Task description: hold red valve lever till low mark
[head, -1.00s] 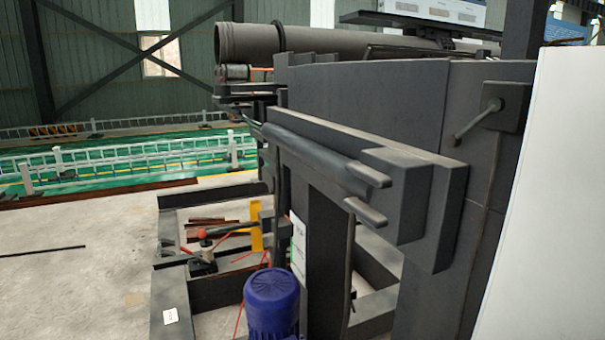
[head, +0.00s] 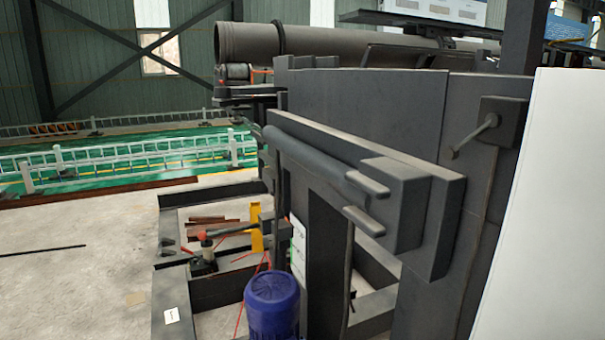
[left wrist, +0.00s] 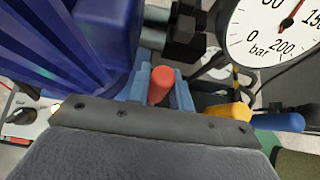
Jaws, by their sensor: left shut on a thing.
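The red valve lever (left wrist: 160,86) shows in the left wrist view as a short red rounded end. My left gripper (left wrist: 158,93) has blue fingers on both sides of it and is shut on it. The lever's far part is hidden. A round white gauge (left wrist: 262,40) marked in bar stands at the upper right, partly cut off. Its red needle points up and right, close to the 150 label; the dial's top is out of view. I cannot make out a low mark. Neither gripper can be made out in the head view.
A blue ribbed motor (left wrist: 70,45) stands close left of my left gripper; its blue top also shows in the head view (head: 271,303). A yellow-orange part (left wrist: 228,111) and a blue handle (left wrist: 278,122) lie right. Open concrete floor (head: 75,270) is at left.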

